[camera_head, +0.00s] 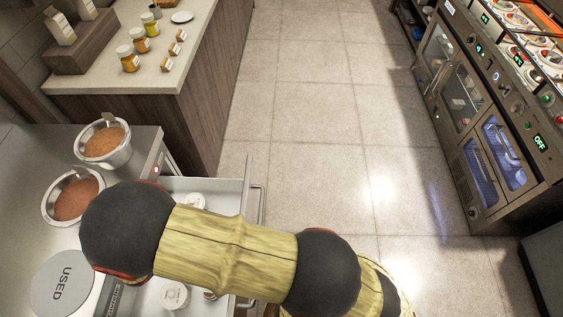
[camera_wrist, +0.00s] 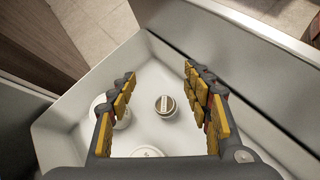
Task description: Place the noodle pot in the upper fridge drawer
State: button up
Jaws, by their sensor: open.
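My gripper (camera_wrist: 157,77) is open and empty, pointing down into the open fridge drawer (camera_wrist: 62,140). A small round pot with a brown and white top (camera_wrist: 165,105) stands on the drawer floor between and beyond the fingers, apart from both. A white-lidded pot (camera_wrist: 121,118) is partly hidden behind the left finger, and another white-lidded pot (camera_wrist: 147,152) is at the lower edge. I cannot tell which is the noodle pot. In the head view, the drawer (camera_head: 247,190) is pulled out with white-lidded pots (camera_head: 175,295) inside; my arm covers its middle and hides my gripper.
The steel counter (camera_head: 30,150) left of the drawer holds two metal wells of reddish sauce (camera_head: 104,142) (camera_head: 75,198) and a round lid marked USED (camera_head: 63,283). A counter with jars (camera_head: 129,58) stands behind. Ovens (camera_head: 480,120) line the right; the floor (camera_head: 320,110) between is clear.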

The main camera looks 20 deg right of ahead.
jog(key=w+d+r+m+g+y, duration=0.1)
jog(key=d+r+m+g+y, duration=0.3)
jog(key=d+r+m, duration=1.05)
jog(key=s+d+r+m+t+y, duration=0.1)
jog(key=s+d+r+m, duration=0.1)
jog(key=s+d+r, duration=0.2)
jog(key=s+d+r+m+t+y, duration=0.1)
jog(key=s+d+r+m+y, duration=0.1)
jog(key=r, duration=0.8)
jog(key=s+d+r+m+t+y, duration=0.1)
jog(key=s+d+r+m, duration=0.3)
jog(key=s+d+r, duration=0.2)
jog(key=shift+s+d+r+y, duration=0.3)
jog(key=shift+d+r, duration=0.1)
jog(key=shift+d, duration=0.4)
